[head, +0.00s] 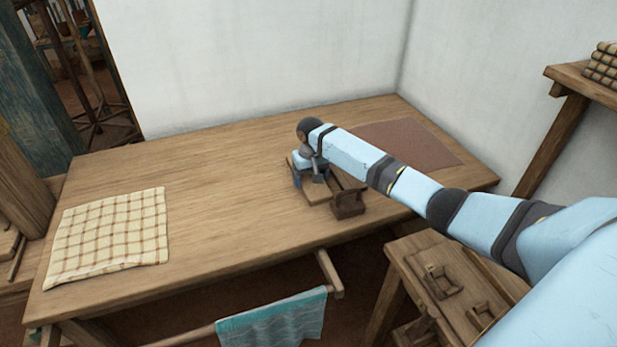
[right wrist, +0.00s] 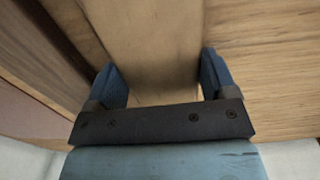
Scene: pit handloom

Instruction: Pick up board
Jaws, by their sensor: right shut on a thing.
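The board (head: 319,195) is a light brown wooden piece at the middle right of the wooden table. My right gripper (head: 312,180) is over its far end, with its fingers pointing down. In the right wrist view, the board (right wrist: 150,45) runs between the two blue fingers of my right gripper (right wrist: 160,78). The gripper is shut on it. Part of the board is hidden by the gripper in the head view, and I cannot tell whether it touches the table. My left gripper is not in view.
A reddish-brown mat (head: 408,143) lies behind my right arm. A checked cloth (head: 108,238) lies at the table's left. The table (head: 225,165) is clear between. A low bench (head: 410,262) stands at the front right.

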